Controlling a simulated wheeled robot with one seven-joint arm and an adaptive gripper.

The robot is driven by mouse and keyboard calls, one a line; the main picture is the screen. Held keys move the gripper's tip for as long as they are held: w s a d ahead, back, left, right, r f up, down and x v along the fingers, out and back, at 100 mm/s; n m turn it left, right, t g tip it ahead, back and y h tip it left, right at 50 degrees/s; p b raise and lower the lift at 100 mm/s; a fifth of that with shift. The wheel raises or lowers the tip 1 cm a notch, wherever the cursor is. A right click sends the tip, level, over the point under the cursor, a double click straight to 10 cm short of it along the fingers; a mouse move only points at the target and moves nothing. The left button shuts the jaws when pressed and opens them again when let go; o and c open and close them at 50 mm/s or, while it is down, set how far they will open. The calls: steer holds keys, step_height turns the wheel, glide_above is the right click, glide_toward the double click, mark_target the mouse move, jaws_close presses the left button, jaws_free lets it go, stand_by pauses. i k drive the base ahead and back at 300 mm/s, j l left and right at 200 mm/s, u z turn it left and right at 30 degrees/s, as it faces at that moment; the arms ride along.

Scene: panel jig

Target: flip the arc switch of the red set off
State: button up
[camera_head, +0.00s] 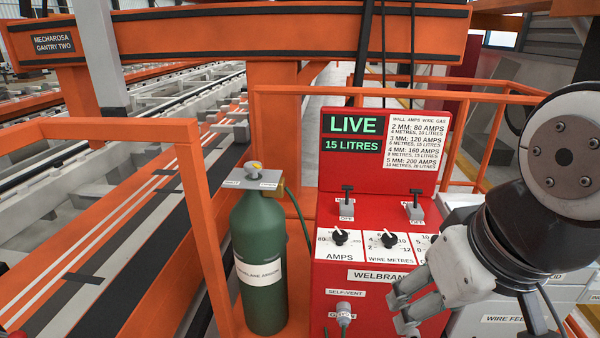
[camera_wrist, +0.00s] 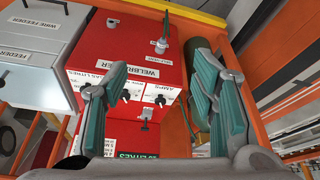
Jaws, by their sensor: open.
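The red set (camera_head: 330,268) is a red welding cabinet beside a green gas cylinder. Its display (camera_head: 352,135) reads LIVE and 15 LITRES. Two black-levered toggle switches sit below it, a left switch (camera_head: 347,204) and a right switch (camera_head: 414,207). Both levers stand up; OFF shows under the left one. The labels are too small to tell surely which is the arc switch. My gripper (camera_head: 404,304) is open and empty, in front of the cabinet's lower right, below the switches. In the wrist view the red set (camera_wrist: 118,45) appears upside down beyond my open fingers (camera_wrist: 160,66).
The green cylinder (camera_head: 262,260) with its hose stands left of the cabinet. AMPS (camera_head: 340,237) and WIRE METRES (camera_head: 389,240) knobs sit below the switches. A grey wire feeder (camera_wrist: 38,50) is beside the cabinet. Orange rails (camera_head: 195,215) frame the area.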

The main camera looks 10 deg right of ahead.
mark_target(416, 191)
steer(key=z, duration=0.55)
steer(key=i+l, duration=0.1)
steer(key=i, duration=0.75)
steer(key=u, duration=0.05)
